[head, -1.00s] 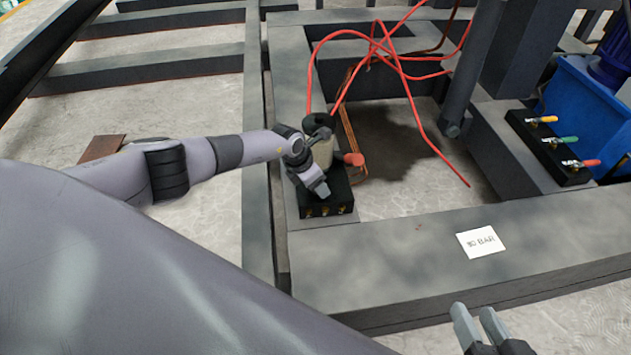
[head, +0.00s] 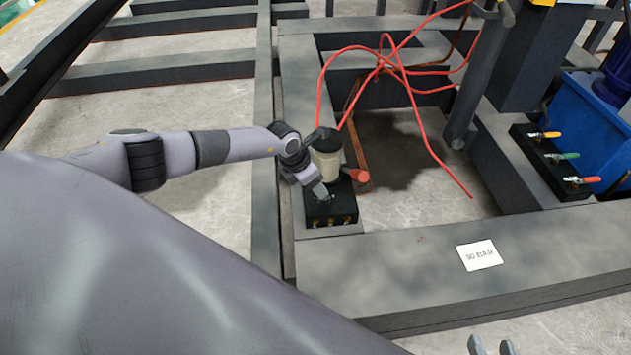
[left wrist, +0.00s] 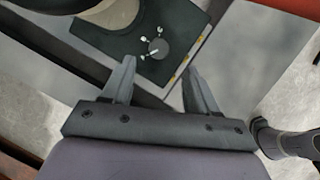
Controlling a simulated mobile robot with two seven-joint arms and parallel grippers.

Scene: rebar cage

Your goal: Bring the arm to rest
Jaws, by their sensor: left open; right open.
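My left arm comes in from the left in the head view. Its gripper (head: 322,192) is over the black valve block (head: 333,212) with brass fittings, beside a cream canister with a dark top (head: 327,158). In the left wrist view the left gripper's two fingers (left wrist: 155,85) are apart with nothing between them. The block (left wrist: 128,52) lies beyond the fingertips, with a round grey part and small pale pieces on it.
A red handle (head: 360,175) sits right of the canister. Red hoses (head: 412,90) loop above the frame opening. A grey beam (head: 400,271) with a white card (head: 479,255) crosses in front. A second valve block (head: 548,165) with coloured levers stands right, near a blue tank (head: 583,110).

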